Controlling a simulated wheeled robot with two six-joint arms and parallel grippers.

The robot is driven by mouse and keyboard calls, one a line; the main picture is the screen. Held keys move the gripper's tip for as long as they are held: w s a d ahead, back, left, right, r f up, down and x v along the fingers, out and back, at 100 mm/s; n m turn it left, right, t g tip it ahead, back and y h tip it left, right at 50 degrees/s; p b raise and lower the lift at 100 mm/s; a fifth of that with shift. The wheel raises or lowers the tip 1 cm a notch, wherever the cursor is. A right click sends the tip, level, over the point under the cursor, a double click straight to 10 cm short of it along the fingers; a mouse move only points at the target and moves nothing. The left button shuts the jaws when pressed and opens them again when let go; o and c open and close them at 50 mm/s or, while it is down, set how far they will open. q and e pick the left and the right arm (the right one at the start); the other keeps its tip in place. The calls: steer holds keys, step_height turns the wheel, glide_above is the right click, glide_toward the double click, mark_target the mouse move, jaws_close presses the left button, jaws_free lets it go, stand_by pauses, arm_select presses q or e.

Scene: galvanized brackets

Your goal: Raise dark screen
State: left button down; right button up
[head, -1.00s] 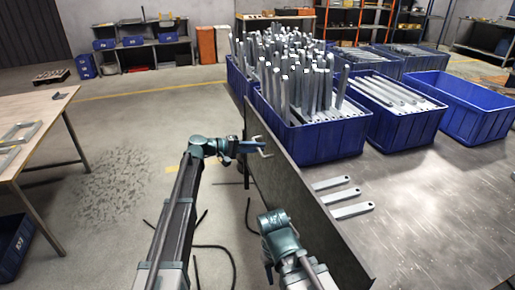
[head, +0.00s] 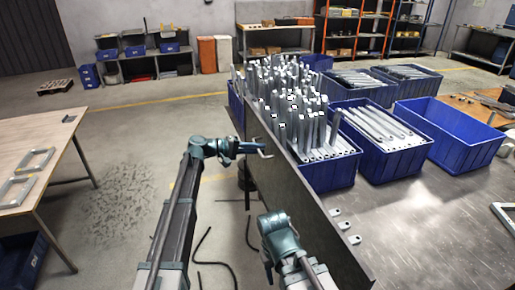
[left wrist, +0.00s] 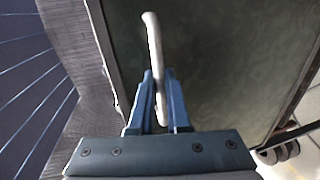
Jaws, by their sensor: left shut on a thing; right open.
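The dark screen (head: 290,185) is a tall flat panel standing along the near left side of the metal table. A pale handle (head: 264,152) sticks out from its face. My left gripper (head: 250,147) is shut on that handle. In the left wrist view, the blue fingers (left wrist: 160,85) close around the pale curved handle (left wrist: 153,40) in front of the dark panel (left wrist: 220,60). My right gripper (head: 268,272) is open and empty, low in front of the screen. The screen hides part of the table and the lower left bins.
Blue bins (head: 330,175) full of upright grey brackets stand behind the screen. More blue bins (head: 465,155) stand to the right. Ends of flat brackets (head: 345,225) show past the screen's edge. A wooden table (head: 60,145) stands left; floor between is mostly open.

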arm_select(q)
steer(key=shift+w+r, duration=0.2)
steer(key=c, duration=0.9)
jaws_free()
steer(key=shift+s, duration=0.1)
steer(key=p+v, duration=0.2)
steer(key=v, duration=1.2)
steer(key=shift+f+p, duration=0.15)
steer(key=shift+p, duration=0.2)
